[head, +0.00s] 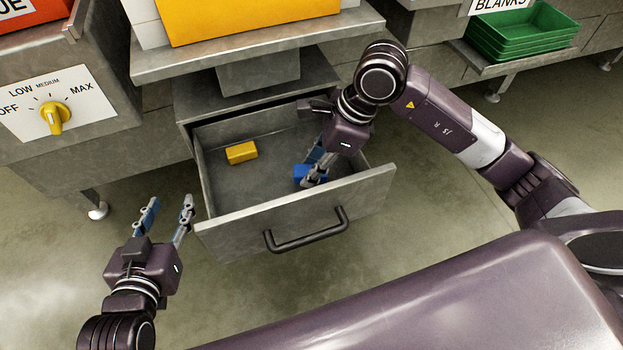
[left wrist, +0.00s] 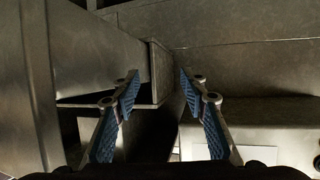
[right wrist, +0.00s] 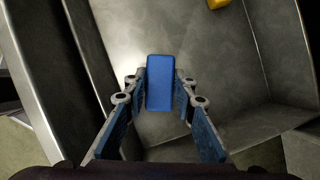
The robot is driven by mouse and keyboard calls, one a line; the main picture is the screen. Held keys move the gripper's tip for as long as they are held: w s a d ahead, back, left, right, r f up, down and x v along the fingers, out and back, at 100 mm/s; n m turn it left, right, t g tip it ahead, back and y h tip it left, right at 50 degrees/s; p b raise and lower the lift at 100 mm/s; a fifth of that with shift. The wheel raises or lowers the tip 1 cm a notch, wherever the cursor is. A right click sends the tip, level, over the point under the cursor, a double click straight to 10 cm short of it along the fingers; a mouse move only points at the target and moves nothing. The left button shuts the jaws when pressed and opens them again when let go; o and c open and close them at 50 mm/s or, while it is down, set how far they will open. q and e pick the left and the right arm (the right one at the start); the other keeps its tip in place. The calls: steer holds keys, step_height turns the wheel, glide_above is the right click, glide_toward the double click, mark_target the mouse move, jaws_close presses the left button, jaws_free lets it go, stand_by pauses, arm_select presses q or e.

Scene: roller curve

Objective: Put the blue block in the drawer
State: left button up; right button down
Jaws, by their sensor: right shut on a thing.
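The blue block (head: 301,172) is inside the open grey metal drawer (head: 300,212), towards its right side. My right gripper (head: 314,170) reaches down into the drawer and is shut on the block. In the right wrist view the block (right wrist: 160,83) sits between the two fingertips, over the drawer floor; whether it touches the floor I cannot tell. My left gripper (head: 170,205) is open and empty, outside the drawer to the left of its front. The left wrist view shows its fingers (left wrist: 160,85) apart with nothing between them.
A yellow block (head: 241,152) lies in the drawer's left part. The drawer front has a dark handle (head: 307,231). A metal shelf (head: 260,52) with a yellow bin (head: 245,18) overhangs the drawer's back. A control panel with a yellow knob (head: 55,116) is at left; green trays (head: 522,35) are far right.

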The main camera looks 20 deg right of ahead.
step_height(320, 180, down, 4)
steer(key=shift+r+b, duration=0.1)
steer(key=shift+b, duration=0.4)
arm_select(q)
steer(key=r+t, duration=0.1)
steer(key=w+r+t, duration=0.1)
steer(key=r, duration=0.1)
steer(key=w+d+r+h, duration=0.1)
steer(key=r, duration=0.1)
steer(key=shift+d+r+t, duration=0.1)
steer(key=shift+r+t, duration=0.05)
steer(key=shift+t, duration=0.25)
steer(key=shift+r, duration=0.1)
arm_select(e)
steer(key=c, duration=1.6)
jaws_free()
arm_select(q)
steer(key=shift+d+r, duration=0.1)
steer(key=shift+r, duration=0.2)
